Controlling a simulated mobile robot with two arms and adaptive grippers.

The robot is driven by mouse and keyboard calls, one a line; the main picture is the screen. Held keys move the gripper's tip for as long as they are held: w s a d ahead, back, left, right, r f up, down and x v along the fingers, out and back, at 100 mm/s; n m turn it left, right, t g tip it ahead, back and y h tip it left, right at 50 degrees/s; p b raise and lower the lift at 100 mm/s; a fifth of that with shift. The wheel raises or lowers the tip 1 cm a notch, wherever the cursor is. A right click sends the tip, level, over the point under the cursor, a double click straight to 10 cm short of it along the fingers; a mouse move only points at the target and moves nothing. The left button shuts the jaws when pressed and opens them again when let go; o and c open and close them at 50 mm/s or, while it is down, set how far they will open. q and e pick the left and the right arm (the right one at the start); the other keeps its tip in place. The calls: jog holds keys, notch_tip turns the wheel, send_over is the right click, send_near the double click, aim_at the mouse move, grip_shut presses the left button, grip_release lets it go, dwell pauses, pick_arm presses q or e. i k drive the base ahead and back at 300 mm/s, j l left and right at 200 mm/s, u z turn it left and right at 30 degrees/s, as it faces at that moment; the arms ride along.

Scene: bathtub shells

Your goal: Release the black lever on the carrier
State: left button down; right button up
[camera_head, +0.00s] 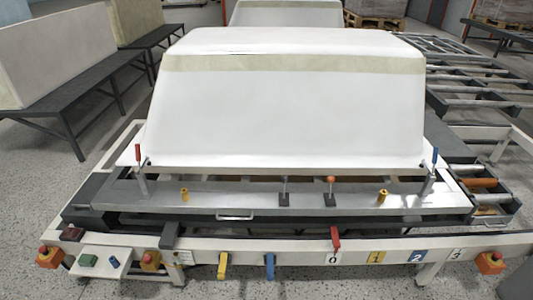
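The carrier (235,199) is a flat grey metal frame bearing a large white upturned bathtub shell (290,110). Near the middle of the carrier's front edge stands a black-topped lever (284,185), upright on a small dark base plate. To its right stands a similar lever with an orange-red knob (331,181). A red-handled clamp (139,165) is at the carrier's left corner and a blue-handled clamp (433,165) at its right corner. Neither of my grippers shows in the head view.
Yellow pegs (184,194) (382,196) flank the levers. The white front rail (300,247) bears yellow (223,266), blue (270,266) and red (335,238) handles and numbered labels. Orange-based red buttons (49,257) (490,262) sit at both ends. A roller frame (470,75) stands behind right.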

aim_at(284, 179)
jog(key=i+j, duration=0.2)
jog(key=i, duration=0.25)
jog(key=i+j, duration=0.2)
jog(key=i, duration=0.25)
